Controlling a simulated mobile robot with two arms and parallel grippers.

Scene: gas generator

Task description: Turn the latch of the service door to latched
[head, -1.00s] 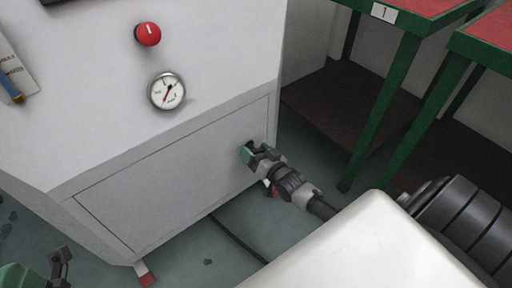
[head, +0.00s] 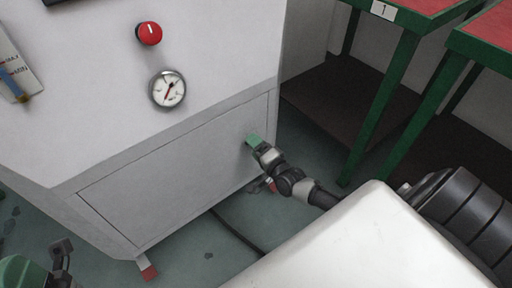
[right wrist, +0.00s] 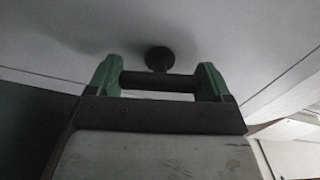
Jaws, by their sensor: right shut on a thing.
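The service door (head: 170,182) is the pale grey panel low on the front of the grey cabinet, and it looks flush. My right gripper (head: 256,141) is at the upper right part of this door, with one green finger showing in the head view. In the right wrist view my right gripper (right wrist: 158,80) has a green finger at each end of a dark bar, the latch handle (right wrist: 158,82). It is shut on that bar. A round dark knob (right wrist: 159,58) shows behind the bar, against the door. The latch is hidden in the head view.
A red knob (head: 149,33) and a dial gauge (head: 168,90) are above the door. Green-legged tables (head: 385,95) stand on the right. A green rounded object (head: 22,272) is at the bottom left. A dark cable (head: 236,234) lies on the floor.

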